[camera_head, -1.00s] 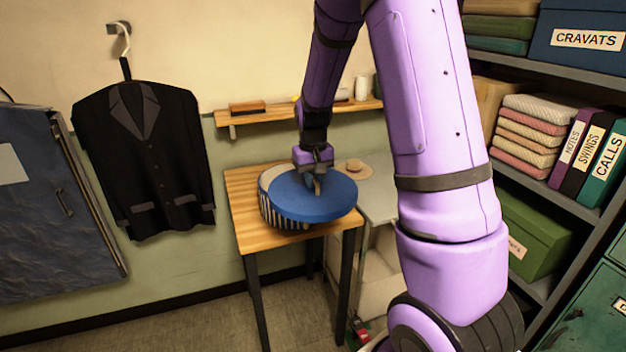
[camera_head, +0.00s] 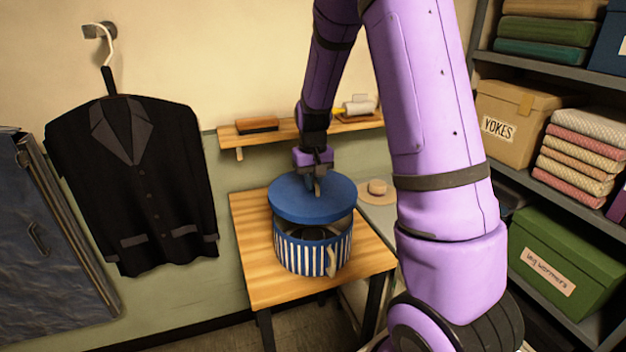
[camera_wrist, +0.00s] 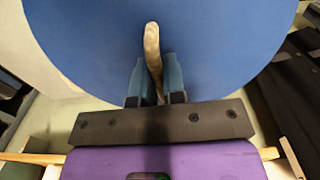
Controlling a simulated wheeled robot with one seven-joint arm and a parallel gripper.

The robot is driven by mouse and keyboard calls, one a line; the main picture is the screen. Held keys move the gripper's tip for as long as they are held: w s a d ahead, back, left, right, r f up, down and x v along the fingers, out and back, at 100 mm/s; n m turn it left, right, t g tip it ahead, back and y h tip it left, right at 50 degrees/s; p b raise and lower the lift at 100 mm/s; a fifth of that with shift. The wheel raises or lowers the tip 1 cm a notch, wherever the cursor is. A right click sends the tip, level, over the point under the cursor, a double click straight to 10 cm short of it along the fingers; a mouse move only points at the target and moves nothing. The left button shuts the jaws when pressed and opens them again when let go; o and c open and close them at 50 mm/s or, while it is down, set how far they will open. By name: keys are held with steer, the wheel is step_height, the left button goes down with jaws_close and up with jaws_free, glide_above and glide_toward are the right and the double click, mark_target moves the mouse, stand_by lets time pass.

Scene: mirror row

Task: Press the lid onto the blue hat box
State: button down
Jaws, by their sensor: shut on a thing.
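The round blue lid (camera_head: 300,208) hangs tilted above the blue-and-white striped hat box (camera_head: 312,252), set a little toward the box's back left. A gap shows between lid and box at the front, where the dark inside is visible. My gripper (camera_head: 317,190) is shut on the lid's pale strap handle. In the wrist view the fingers of my gripper (camera_wrist: 158,80) pinch this handle (camera_wrist: 152,45), with the blue lid (camera_wrist: 215,50) filling the view behind. A pale strap or tab hangs at the box's front right. The box stands on a wooden table.
The wooden table (camera_head: 255,270) has bare room left and in front of the box. A straw hat (camera_head: 377,188) lies on a grey surface to the right. A wall shelf (camera_head: 228,138) runs behind. A black jacket (camera_head: 150,180) hangs at left; shelving with a green box (camera_head: 560,255) stands right.

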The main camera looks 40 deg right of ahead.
steer(key=shift+f, duration=2.9)
steer(key=shift+f, duration=0.5)
stand_by(0.4)
steer(key=c, duration=0.6)
jaws_free()
steer(key=shift+c, duration=0.2)
steer(key=shift+r, duration=0.1)
steer(key=shift+r, duration=3.9)
